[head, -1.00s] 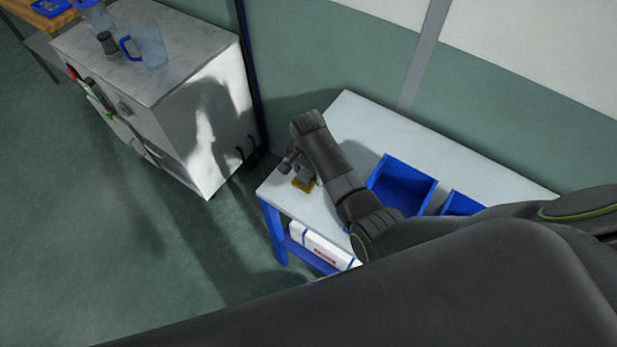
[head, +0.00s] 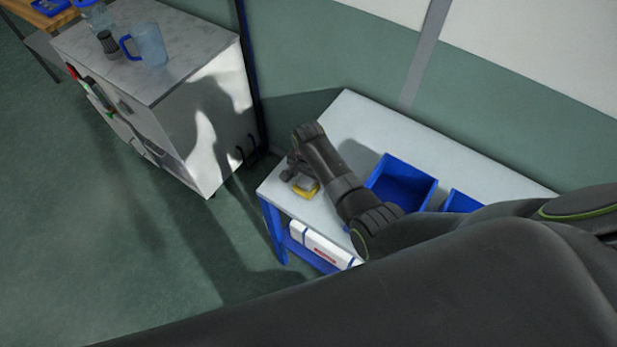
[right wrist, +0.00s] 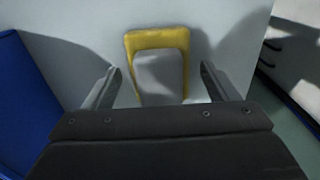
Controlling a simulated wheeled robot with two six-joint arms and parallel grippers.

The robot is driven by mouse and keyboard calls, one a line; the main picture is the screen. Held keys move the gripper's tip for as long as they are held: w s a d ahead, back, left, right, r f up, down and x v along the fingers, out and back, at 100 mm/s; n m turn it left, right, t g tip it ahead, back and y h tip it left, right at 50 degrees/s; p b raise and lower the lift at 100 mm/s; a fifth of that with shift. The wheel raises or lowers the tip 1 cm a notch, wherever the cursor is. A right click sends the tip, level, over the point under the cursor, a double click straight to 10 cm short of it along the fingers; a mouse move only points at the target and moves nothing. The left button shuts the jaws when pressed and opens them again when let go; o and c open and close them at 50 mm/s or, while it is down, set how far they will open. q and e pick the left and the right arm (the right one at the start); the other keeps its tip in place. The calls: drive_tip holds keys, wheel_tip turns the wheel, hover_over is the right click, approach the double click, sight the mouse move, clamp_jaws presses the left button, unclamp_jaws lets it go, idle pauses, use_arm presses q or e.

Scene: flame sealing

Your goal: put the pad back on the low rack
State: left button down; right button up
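The pad (head: 306,190) is yellow with a grey block on top. It lies flat on the white top of the low rack (head: 335,118), near its left end. In the right wrist view the pad (right wrist: 158,38) is seen from above. My right gripper (head: 291,171) is right by the pad, at its upper left in the head view. In the right wrist view the right gripper (right wrist: 160,80) has its fingers spread, one on each side of the grey block, with clear gaps. My left gripper is not in view.
Blue bins (head: 402,186) stand on the rack top to the right of my right arm. A white box (head: 322,247) lies on the shelf below. A grey cabinet (head: 175,90) with a blue-handled jug (head: 151,45) stands at the left, with open floor before it.

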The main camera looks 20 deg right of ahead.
wheel_tip(320, 180, up, 12)
drive_tip(key=shift+r, duration=0.2)
idle(0.6)
idle(0.4)
